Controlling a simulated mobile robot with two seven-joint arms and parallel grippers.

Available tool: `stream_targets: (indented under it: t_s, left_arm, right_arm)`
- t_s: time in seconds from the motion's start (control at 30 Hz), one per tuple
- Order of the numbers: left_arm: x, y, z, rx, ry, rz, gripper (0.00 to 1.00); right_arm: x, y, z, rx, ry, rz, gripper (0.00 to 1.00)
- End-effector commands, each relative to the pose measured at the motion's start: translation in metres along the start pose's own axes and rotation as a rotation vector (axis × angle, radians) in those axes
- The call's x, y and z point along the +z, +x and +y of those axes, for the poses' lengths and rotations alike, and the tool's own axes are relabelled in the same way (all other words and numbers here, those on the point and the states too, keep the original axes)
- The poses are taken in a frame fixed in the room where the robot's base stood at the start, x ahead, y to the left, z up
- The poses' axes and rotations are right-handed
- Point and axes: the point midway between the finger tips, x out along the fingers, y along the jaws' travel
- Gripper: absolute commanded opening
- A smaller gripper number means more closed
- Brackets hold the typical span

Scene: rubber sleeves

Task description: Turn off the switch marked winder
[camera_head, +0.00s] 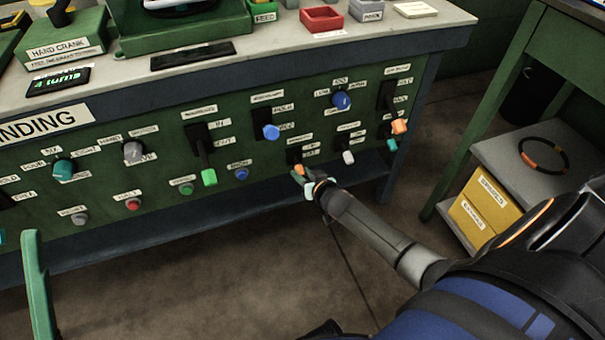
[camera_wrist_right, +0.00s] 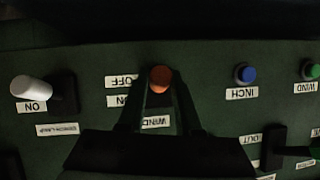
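The winder switch is a lever with an orange knob (camera_head: 298,170) low on the green panel. In the upside-down right wrist view the knob (camera_wrist_right: 160,78) appears level with the OFF label (camera_wrist_right: 121,81), with the ON label beside it and a partly hidden label reading WIND. My right gripper (camera_head: 308,188) is at the switch. Its fingers (camera_wrist_right: 160,95) stand apart, one on each side of the knob; whether they touch it I cannot tell. The lever's stem is mostly hidden. My left gripper is not in view.
A white-knobbed switch (camera_head: 348,157) and a blue button (camera_head: 241,174) flank the winder switch. A green-knobbed lever (camera_head: 208,177) hangs further left; an orange-knobbed lever (camera_head: 399,126) is to the right. A grey-topped stand with a yellow box (camera_head: 480,209) is at right.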

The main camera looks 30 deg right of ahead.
Motion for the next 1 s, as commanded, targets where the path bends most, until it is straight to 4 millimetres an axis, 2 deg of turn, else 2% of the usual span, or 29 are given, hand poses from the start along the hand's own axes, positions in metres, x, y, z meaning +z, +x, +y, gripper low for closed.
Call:
stream_targets:
  t_s: [0.03, 0.23, 0.63, 0.83, 1.0]
  left_arm:
    - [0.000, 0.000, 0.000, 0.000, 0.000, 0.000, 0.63]
    - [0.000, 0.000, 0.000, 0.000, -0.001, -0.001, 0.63]
    - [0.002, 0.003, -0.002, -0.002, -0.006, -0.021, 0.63]
    - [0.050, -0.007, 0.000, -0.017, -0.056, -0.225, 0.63]
    - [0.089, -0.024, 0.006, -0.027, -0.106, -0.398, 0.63]
  right_arm:
    - [-0.001, 0.000, 0.001, 0.001, -0.001, 0.002, 0.39]
    - [-0.001, 0.000, 0.000, 0.000, 0.001, 0.001, 0.62]
    - [-0.001, -0.006, 0.000, 0.000, 0.003, -0.001, 0.63]
    - [-0.002, -0.028, -0.001, 0.000, 0.003, -0.002, 0.63]
    - [-0.001, -0.044, -0.001, -0.001, 0.004, -0.002, 0.63]
